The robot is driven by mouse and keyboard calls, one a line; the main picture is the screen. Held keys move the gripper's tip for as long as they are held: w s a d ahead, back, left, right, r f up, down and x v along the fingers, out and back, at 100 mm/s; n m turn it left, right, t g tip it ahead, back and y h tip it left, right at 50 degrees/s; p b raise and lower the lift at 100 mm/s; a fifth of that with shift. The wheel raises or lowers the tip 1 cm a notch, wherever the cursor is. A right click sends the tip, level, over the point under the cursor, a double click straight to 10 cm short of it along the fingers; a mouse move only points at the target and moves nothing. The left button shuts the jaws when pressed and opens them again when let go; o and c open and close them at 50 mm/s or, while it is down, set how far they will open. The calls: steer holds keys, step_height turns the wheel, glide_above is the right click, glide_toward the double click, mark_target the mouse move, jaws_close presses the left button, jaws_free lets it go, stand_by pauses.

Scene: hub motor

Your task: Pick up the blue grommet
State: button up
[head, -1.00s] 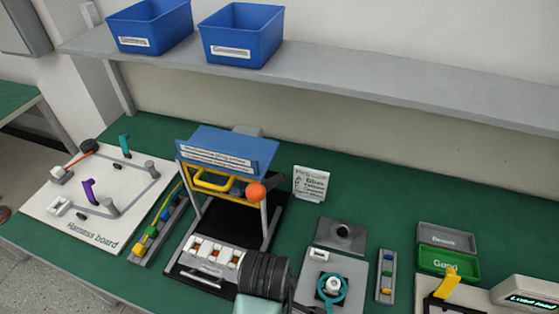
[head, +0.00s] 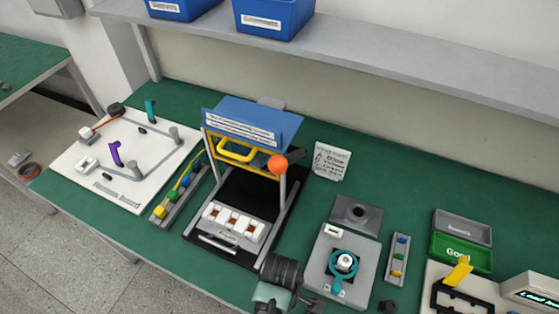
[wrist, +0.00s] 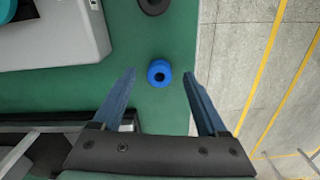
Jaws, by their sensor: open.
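The blue grommet (wrist: 159,73), a small ring with a dark hole, lies on the green bench top in the wrist view, close to the bench's edge. My gripper (wrist: 158,76) is open, with one blue-grey finger to the left and one to the right of the grommet in the picture. Nothing is between the fingers in a grip; how far above the grommet they are is hard to tell. In the head view I cannot make out this grommet or my fingertips; my dark ribbed arm part shows at the bottom.
A grey fixture with a teal ring (head: 343,263) stands on the bench. A dark round part (wrist: 154,4) lies beyond the grommet in the wrist view. A parts rack (head: 397,262), a green tray (head: 461,253) and a press-like stand (head: 239,248) are nearby. Floor lies beyond the edge.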

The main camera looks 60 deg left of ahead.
steer(key=shift+f, duration=0.35)
steer(key=shift+c, duration=0.2)
jaws_close()
step_height(320, 180, up, 10)
stand_by(0.5)
